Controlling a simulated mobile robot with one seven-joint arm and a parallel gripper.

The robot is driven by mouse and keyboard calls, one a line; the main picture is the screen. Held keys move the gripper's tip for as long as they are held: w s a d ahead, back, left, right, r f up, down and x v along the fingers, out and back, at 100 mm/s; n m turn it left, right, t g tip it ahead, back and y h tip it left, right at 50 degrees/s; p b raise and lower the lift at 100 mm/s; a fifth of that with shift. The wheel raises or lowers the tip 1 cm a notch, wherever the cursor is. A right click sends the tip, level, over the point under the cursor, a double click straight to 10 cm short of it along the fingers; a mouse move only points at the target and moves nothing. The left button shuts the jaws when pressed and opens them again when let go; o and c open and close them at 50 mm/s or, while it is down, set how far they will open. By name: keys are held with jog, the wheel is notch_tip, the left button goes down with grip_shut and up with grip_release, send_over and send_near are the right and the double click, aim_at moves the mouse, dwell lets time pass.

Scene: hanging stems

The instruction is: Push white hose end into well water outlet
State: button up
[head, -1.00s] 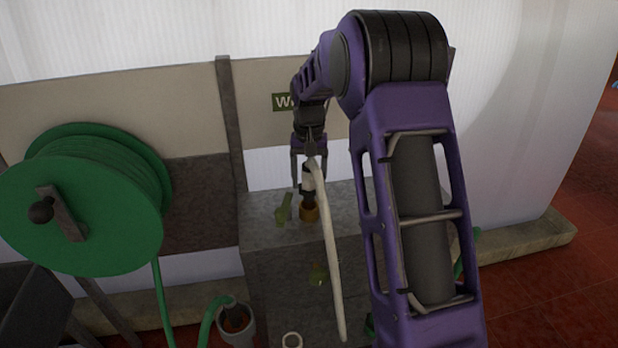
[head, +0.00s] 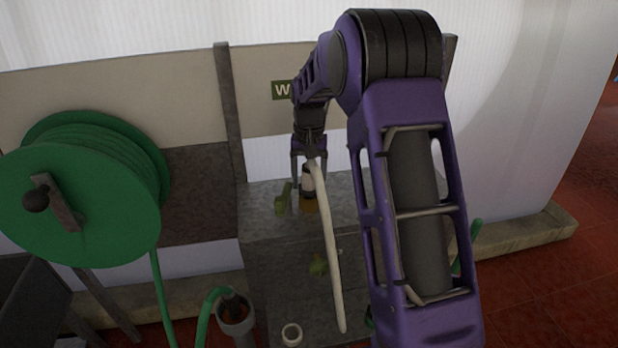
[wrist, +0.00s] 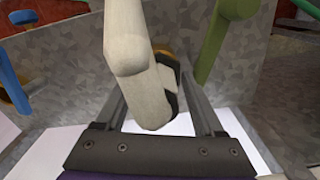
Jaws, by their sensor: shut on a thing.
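My gripper (head: 309,184) is shut on the white hose (head: 328,245) near its end, above the grey stone block. The hose hangs from it down the front of the block. A dark collar at the hose end sits directly over the brass-coloured outlet (head: 308,206). The two look touching or nearly so; I cannot tell whether the end is inside. In the wrist view the pale hose (wrist: 130,55) lies between my fingers and hides most of the brass part (wrist: 163,53). A green handle (head: 282,199) stands just left of the outlet.
A green hose reel (head: 80,205) stands at the left. A second, olive-green tap (head: 318,264) is on the block's front. A pale ring (head: 291,333) and a pot with a green hose (head: 236,318) are below. A partly hidden sign (head: 281,90) is behind my arm.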

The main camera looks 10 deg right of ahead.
jog(key=shift+f, duration=0.45)
jog(key=shift+f+b, duration=0.25)
jog(key=shift+b, duration=0.05)
dwell(0.3)
jog(key=o, duration=1.4)
jog(key=shift+a, duration=0.1)
jog(key=shift+r, duration=0.1)
